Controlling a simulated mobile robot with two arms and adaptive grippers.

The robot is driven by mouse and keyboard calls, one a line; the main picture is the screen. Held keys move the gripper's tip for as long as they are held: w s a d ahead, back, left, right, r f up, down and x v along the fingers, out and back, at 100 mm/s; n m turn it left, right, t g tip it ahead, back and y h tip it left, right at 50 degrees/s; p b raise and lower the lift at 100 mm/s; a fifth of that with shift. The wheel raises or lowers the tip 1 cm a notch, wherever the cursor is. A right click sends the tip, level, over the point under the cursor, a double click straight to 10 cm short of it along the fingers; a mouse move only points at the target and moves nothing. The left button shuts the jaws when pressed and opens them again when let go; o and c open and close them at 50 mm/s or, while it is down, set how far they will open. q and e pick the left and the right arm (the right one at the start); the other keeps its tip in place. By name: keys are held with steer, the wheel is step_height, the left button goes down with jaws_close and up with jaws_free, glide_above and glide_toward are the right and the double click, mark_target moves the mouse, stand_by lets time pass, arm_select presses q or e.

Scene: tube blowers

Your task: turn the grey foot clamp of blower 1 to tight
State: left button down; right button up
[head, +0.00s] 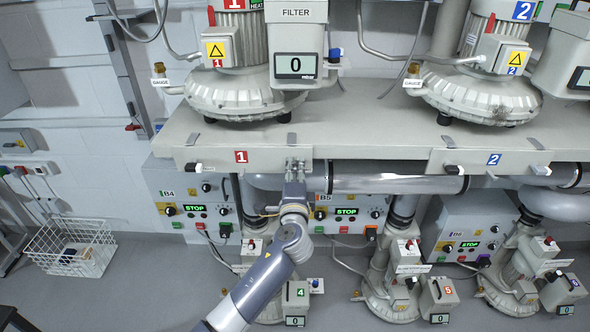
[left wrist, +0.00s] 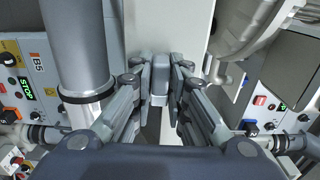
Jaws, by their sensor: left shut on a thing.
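Blower 1 (head: 238,85) stands on the pale shelf (head: 265,143), above the red number 1 plate on its front edge. My left gripper (head: 296,171) is at that edge, right of the plate, with its arm coming up from below. In the left wrist view its two fingers (left wrist: 161,80) close from both sides on a small grey block, the grey foot clamp (left wrist: 160,92). The gripper mostly covers the clamp in the head view, and I cannot tell how far it is turned. My right gripper is not in view.
Another clamp with a black handle (head: 191,167) sits on the edge to the left. Blower 2 (head: 482,92) stands to the right. Below the shelf are a silver pipe (head: 395,184) and control box B5 (head: 345,212). A wire basket (head: 75,246) is on the floor at left.

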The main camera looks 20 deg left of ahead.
arm_select(q)
steer(key=c, duration=1.6)
jaws_free()
steer(key=v, duration=1.2)
